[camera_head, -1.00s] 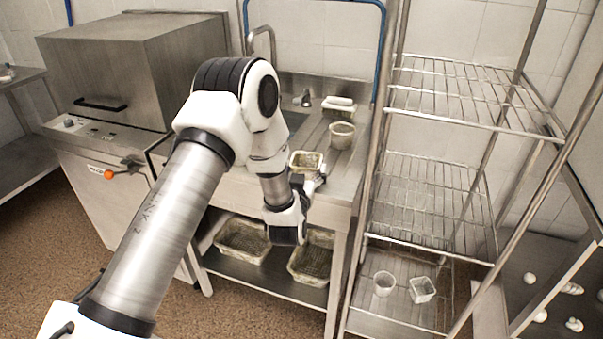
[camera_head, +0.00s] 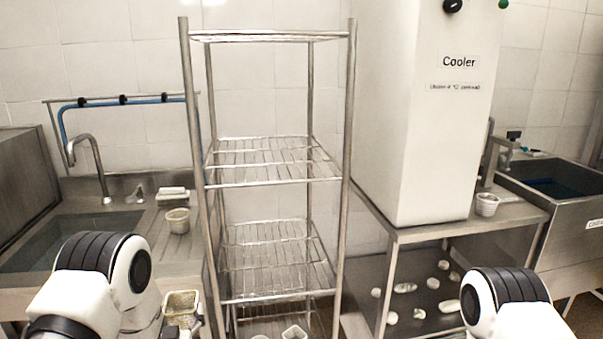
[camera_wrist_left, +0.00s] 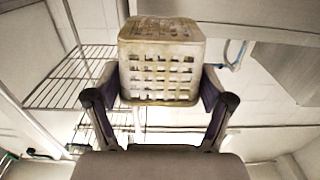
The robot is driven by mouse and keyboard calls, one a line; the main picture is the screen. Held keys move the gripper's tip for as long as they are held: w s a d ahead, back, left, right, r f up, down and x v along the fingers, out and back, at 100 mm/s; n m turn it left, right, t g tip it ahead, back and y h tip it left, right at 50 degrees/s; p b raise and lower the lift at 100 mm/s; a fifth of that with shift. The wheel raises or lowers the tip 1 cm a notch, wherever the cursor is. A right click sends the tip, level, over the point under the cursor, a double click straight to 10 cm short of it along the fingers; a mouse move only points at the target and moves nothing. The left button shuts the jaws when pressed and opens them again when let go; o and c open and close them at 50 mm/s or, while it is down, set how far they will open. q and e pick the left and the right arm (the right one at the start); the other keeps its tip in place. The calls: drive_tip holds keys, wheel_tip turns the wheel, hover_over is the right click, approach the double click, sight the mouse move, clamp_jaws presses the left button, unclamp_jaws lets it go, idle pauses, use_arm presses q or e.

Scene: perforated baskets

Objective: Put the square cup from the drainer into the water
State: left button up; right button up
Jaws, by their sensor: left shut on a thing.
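The square cup (camera_head: 181,303), yellowish and perforated, is at the bottom edge of the head view. My left gripper (camera_wrist_left: 160,90) is shut on it in the wrist view, with one finger on each side. There the cup (camera_wrist_left: 160,62) shows its grid wall and is held clear of any surface. The ribbed drainer (camera_head: 157,232) beside the left sink carries a round cup (camera_head: 178,220) and a small white rectangular one (camera_head: 172,192). Dark blue water (camera_head: 556,188) lies in the sink at the far right. My right arm's elbow shows at bottom right; its gripper is out of view.
A wire rack (camera_head: 272,175) stands between the left sink (camera_head: 60,238) and a tall white cooler (camera_head: 425,120). A pale cup (camera_head: 487,204) stands on the cooler's table near the right sink (camera_head: 525,207). White pieces lie on the shelf (camera_head: 350,270) below.

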use_arm(q)
drive_tip(key=s+d+f+m+h, duration=0.25)
drive_tip(key=s+d, duration=0.25)
drive_tip(key=d, duration=0.4)
drive_tip(key=s+d+r+h, duration=0.1)
drive_tip(key=s+r, duration=0.3)
drive_tip(key=s, duration=0.1)
drive_tip(key=shift+r+p, duration=0.25)
drive_tip(key=shift+p, duration=0.15)
